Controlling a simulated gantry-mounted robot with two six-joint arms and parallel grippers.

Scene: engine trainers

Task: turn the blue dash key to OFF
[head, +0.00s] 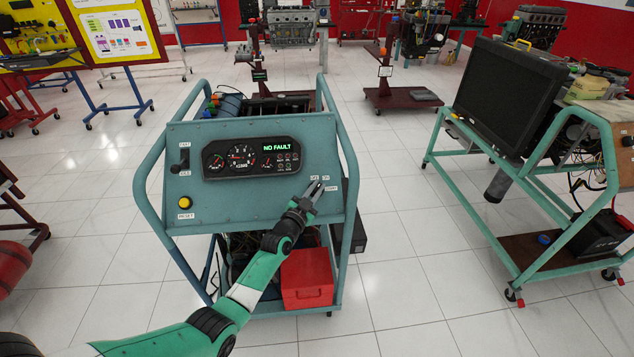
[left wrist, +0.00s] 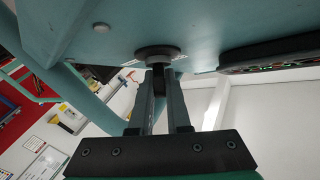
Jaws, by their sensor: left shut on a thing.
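The teal engine trainer's dash panel (head: 255,202) stands in the middle of the head view, with the labels OFF, ON and START (head: 331,188) at its lower right. My left gripper (head: 313,192) is at these labels, its fingers shut at the key switch. In the left wrist view my left gripper (left wrist: 160,78) is shut on the dark key below the round switch collar (left wrist: 158,52). The fingers cover most of the key, so its blue colour and exact angle cannot be told. My right gripper is not in view.
The gauge cluster (head: 252,158) reads NO FAULT in green. A red toolbox (head: 307,278) sits below.

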